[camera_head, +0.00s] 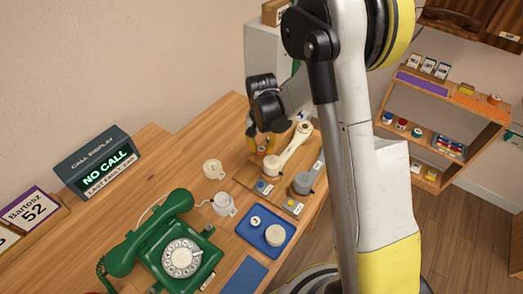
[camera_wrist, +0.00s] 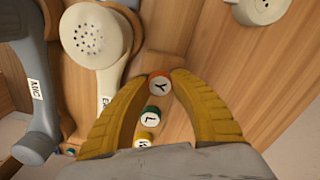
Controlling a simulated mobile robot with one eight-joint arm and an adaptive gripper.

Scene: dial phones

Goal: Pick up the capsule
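No object is labelled as a capsule. Two round pieces that could be one, a larger cream one (camera_head: 275,236) and a smaller white one (camera_head: 255,221), lie on the blue tray (camera_head: 248,237). My gripper (camera_head: 262,143) is low over the far end of the wooden board, beyond the tray. In the wrist view its yellow fingers (camera_wrist: 165,75) stand apart, their tips on either side of a red-rimmed disc marked Y (camera_wrist: 158,87). I cannot tell whether they touch it. A green disc marked L (camera_wrist: 150,116) and a partly hidden yellow disc (camera_wrist: 143,140) show between the fingers.
A cream receiver (camera_wrist: 96,38) with a perforated end and a grey part marked MIC (camera_wrist: 35,120) lie left of my fingers. A green dial phone (camera_head: 178,250), a call display (camera_head: 98,163) and white lidded pots (camera_head: 222,204) share the table. Shelves (camera_head: 440,115) stand at right.

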